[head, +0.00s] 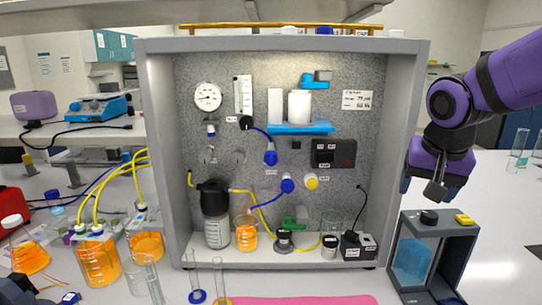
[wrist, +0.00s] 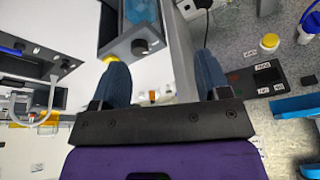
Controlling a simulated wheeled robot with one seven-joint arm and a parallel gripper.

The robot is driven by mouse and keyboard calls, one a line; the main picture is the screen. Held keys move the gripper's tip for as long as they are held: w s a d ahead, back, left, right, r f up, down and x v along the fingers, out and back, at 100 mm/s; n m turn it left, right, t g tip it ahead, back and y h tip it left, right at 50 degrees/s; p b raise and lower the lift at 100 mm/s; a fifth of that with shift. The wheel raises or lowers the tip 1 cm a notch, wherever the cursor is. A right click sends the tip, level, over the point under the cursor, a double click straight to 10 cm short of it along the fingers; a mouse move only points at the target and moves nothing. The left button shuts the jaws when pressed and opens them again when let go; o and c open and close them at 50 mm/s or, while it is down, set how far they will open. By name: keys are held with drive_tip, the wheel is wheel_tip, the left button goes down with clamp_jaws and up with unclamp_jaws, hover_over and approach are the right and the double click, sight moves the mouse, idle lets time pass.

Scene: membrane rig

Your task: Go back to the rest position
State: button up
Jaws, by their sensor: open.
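My gripper (head: 422,188) is at the right of the head view, at the end of my purple arm. It hangs beside the right wall of the grey membrane rig (head: 149,160), above a small grey box (head: 445,225). In the wrist view my gripper (wrist: 162,75) shows two dark blue fingers spread wide apart, with nothing held between them. The fingertips are partly hidden in the head view.
The small box with a blue interior stands right of the rig and also shows in the wrist view (wrist: 120,46). The rig holds a black-capped bottle (head: 216,215), gauge (head: 208,96) and blue shelf (head: 300,128). Orange-filled bottles (head: 99,262) stand left. A pink mat (head: 300,300) lies in front.

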drive_tip(key=s+r+n, duration=0.1)
drive_tip(key=s+n, duration=0.1)
drive_tip(key=s, duration=0.5)
drive_tip(key=s+d+r+n+t+y, duration=0.1)
drive_tip(key=s+r+n, duration=0.1)
drive_tip(key=s, duration=0.6)
drive_tip(key=shift+s+d+r+n, duration=0.15)
drive_tip(key=shift+s+d+n, duration=0.15)
idle(0.6)
